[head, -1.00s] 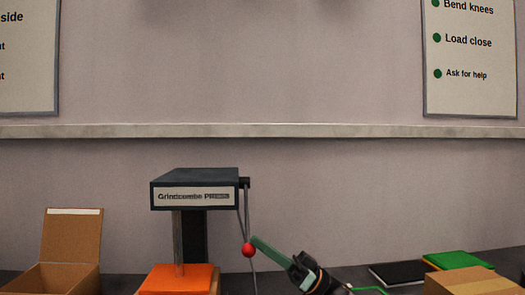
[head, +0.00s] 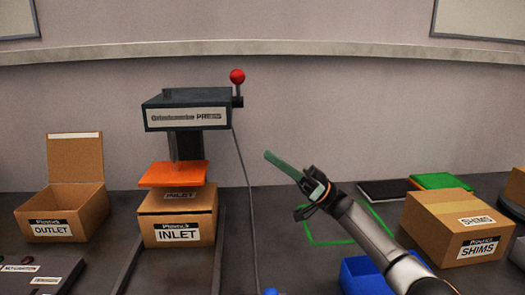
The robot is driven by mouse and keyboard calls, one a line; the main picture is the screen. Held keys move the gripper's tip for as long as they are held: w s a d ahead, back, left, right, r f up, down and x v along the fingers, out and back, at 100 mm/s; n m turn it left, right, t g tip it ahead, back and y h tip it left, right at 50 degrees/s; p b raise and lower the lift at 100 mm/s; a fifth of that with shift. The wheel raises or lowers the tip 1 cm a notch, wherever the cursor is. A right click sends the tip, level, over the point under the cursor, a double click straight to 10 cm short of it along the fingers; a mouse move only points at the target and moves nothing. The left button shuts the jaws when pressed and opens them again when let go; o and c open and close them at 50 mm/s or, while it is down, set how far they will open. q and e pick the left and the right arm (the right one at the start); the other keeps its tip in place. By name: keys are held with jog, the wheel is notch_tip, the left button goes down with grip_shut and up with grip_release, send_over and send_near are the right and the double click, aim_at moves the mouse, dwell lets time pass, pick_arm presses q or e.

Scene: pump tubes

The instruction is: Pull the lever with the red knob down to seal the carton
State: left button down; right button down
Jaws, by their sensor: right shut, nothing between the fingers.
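The red knob (head: 237,76) is at the top of its short lever (head: 238,95), which points up at the right side of the dark press head (head: 187,110). The press's orange plate (head: 172,174) hangs above the carton labelled INLET (head: 178,234). The carton's top looks closed; the plate hides part of it. My right gripper (head: 268,156), with green fingers, is shut and empty, below and to the right of the knob and apart from it. My left gripper is not in view.
An open carton labelled OUTLET (head: 67,213) stands left. A SHIMS carton (head: 463,226), a green folder (head: 441,181) and a black folder (head: 387,189) lie right. A blue bin (head: 362,272) sits under my right arm. A thin cable hangs beside the press.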

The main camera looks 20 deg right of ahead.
jog(key=shift+w+d+b+v, duration=0.1)
jog(key=shift+w+b+v, duration=0.1)
jog(key=shift+v, duration=0.65)
jog(key=shift+w+d+b+v, duration=0.1)
jog(key=shift+w+b+v, duration=0.05)
jog(key=shift+v, duration=0.7)
jog(key=shift+w+d+b+v, duration=0.1)
jog(key=shift+w+b+v, duration=0.1)
jog(key=shift+v, duration=0.65)
jog(key=shift+r, duration=0.1)
